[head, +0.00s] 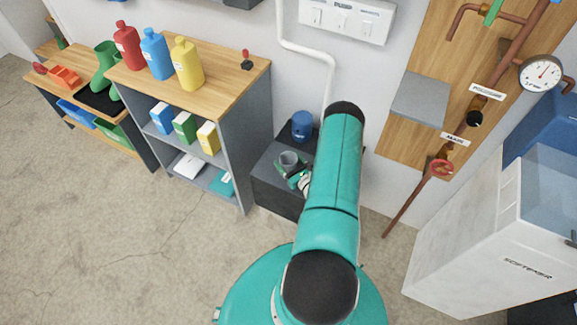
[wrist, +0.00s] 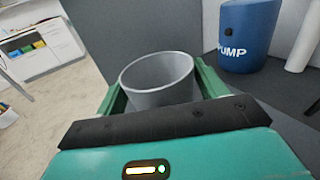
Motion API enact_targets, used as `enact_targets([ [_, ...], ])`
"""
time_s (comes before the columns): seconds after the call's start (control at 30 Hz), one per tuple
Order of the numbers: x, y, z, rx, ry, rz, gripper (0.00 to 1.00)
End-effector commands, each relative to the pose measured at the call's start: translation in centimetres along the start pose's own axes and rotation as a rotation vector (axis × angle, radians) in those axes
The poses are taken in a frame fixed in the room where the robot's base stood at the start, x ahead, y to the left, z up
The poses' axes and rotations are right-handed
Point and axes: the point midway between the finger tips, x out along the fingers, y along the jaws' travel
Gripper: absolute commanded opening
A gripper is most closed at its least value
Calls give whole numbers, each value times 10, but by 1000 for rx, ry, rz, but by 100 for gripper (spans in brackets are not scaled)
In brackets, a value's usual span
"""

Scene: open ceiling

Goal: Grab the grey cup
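The grey cup (wrist: 158,82) stands upright with its open rim up in the wrist view. In the head view, the cup (head: 289,160) is on top of a dark low cabinet (head: 268,176). My gripper (wrist: 161,78) is spread, with one green finger to the left of the cup and one to the right. The fingers look close to its sides, and contact is not clear. The cup's lower part is hidden behind my gripper's body. In the head view, my gripper (head: 299,177) is at the cup's near side, partly covered by my arm.
A blue container marked PUMP (wrist: 248,36) stands behind the cup to the right; it also shows in the head view (head: 302,126). A white pipe (head: 318,55) runs down the wall. A shelf unit with bottles (head: 187,64) stands left of the cabinet. The floor in front is clear.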

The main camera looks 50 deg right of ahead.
Motion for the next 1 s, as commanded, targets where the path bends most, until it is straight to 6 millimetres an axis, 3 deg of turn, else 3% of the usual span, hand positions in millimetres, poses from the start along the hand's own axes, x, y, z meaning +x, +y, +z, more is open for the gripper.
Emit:
enact_targets([
  [0.03, 0, 0, 0, 0, 0, 0, 60],
  [0.17, 0, 0, 0, 0, 0, 0, 38],
  [0.63, 0, -1, 10, -1, -1, -1, 38],
  [0.8, -1, 0, 35, -1, -1, -2, 38],
  [1.0, -39, 16, 83, 0, 0, -3, 38],
])
